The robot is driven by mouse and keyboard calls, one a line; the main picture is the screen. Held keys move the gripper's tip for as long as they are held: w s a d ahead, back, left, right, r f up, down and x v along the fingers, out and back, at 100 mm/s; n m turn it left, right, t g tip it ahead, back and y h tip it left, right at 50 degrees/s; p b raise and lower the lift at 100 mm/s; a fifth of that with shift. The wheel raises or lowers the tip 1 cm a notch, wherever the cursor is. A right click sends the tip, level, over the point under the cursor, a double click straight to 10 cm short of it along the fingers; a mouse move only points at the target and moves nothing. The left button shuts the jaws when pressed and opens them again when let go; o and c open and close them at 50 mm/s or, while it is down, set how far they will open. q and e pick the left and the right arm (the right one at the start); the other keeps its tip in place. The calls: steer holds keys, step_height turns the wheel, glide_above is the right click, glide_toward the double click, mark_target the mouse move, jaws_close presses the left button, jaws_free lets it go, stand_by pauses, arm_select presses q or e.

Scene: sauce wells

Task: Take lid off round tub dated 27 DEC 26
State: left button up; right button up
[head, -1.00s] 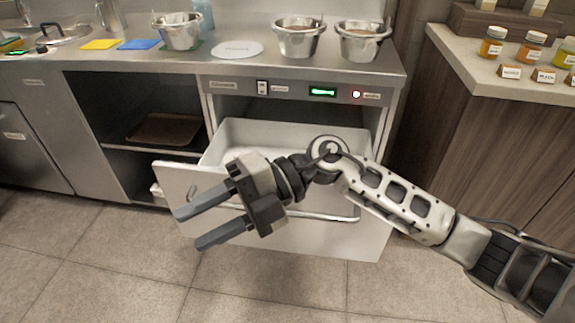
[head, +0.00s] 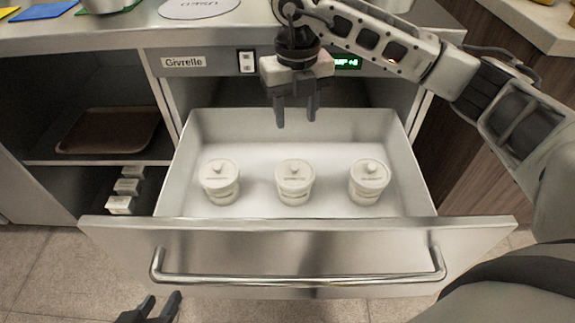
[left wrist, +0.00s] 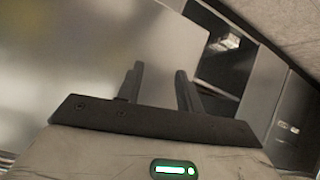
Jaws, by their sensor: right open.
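Three round white tubs stand upright in the open drawer (head: 360,207): a left tub (head: 221,190), a middle tub (head: 293,190) and a right tub (head: 368,190). Each wears a white lid with a knob. Their labels are too small to read, so I cannot tell which one is dated 27 DEC 26. My right gripper (head: 297,118) is open and empty, pointing down above the drawer's back part, behind the middle tub in the picture. My left gripper (head: 163,306) is open and empty, low in front of the drawer front; its parted fingers show in the left wrist view (left wrist: 160,82).
The drawer's front panel (head: 300,240) with its long bar handle (head: 300,280) stands out from the counter. A brown tray (head: 110,131) and small white boxes (head: 122,195) sit on the open shelves at left. A white disc (head: 199,7) lies on the counter.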

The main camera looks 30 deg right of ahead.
steer(key=b, duration=0.1)
glide_above(295, 166)
step_height(295, 166, down, 7)
steer(key=shift+s+f, duration=0.1)
arm_select(q)
steer(key=f, duration=0.1)
steer(key=f+b, duration=0.1)
steer(key=f, duration=0.1)
steer(key=shift+d+f+g, duration=0.25)
steer(key=shift+d+g, duration=0.05)
steer(key=shift+d, duration=0.1)
arm_select(e)
step_height(295, 166, down, 6)
steer(key=shift+r, duration=0.1)
steer(key=shift+f, duration=0.2)
arm_select(q)
steer(key=shift+w+r, duration=0.2)
steer(key=shift+r, duration=0.15)
arm_select(e)
jaws_close()
